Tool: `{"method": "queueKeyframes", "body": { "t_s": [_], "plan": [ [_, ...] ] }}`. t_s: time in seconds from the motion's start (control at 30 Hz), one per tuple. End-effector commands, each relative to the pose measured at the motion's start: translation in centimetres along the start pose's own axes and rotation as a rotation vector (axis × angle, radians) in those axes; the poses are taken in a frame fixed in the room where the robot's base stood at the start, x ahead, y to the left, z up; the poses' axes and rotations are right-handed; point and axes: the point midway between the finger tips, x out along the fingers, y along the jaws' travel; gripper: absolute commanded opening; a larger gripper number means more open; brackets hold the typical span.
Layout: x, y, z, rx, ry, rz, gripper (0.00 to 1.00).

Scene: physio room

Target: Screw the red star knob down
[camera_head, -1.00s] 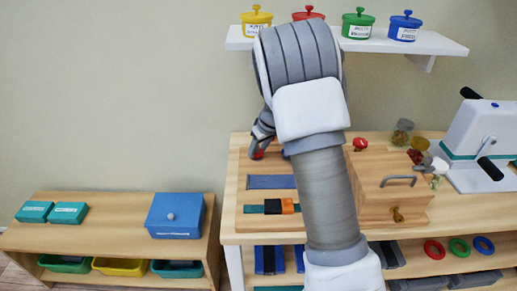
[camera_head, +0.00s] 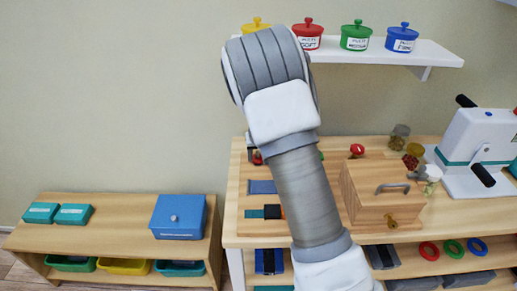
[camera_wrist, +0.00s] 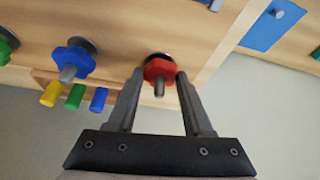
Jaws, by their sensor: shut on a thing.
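The red star knob (camera_wrist: 157,68) sits between my gripper's two fingertips in the wrist view, with its metal stem showing through the middle. My gripper (camera_wrist: 160,76) is shut on it, one finger on each side. A dark round base shows just behind the knob, against the wooden board (camera_wrist: 120,35). I cannot tell how far down the knob sits. A blue star knob (camera_wrist: 75,62) is on the same board to the left. In the head view, my arm hides most of the gripper, and a small bit of red (camera_head: 257,158) shows at its left edge.
In the wrist view, yellow, green and blue pegs (camera_wrist: 74,97) stand near the blue knob. In the head view, a wooden box with a handle (camera_head: 380,195) stands right of my arm. A shelf with coloured pots (camera_head: 430,47) hangs above.

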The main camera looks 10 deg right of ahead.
Motion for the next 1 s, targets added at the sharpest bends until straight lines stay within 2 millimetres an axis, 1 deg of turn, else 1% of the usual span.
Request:
{"method": "queueKeyframes", "body": {
  "t_s": [0.03, 0.13, 0.7, 1.0],
  "plan": [
    [-0.61, -0.11, -0.19, 0.037, -0.003, 0.019, 0.0],
    [-0.64, -0.2, -0.24, 0.124, -0.002, 0.056, 0.0],
    [-0.21, -0.45, -0.28, 0.616, 0.0, 0.26, 0.0],
    [-0.05, -0.49, -0.42, 0.815, 0.003, 0.338, 0.0]
  ]
}}
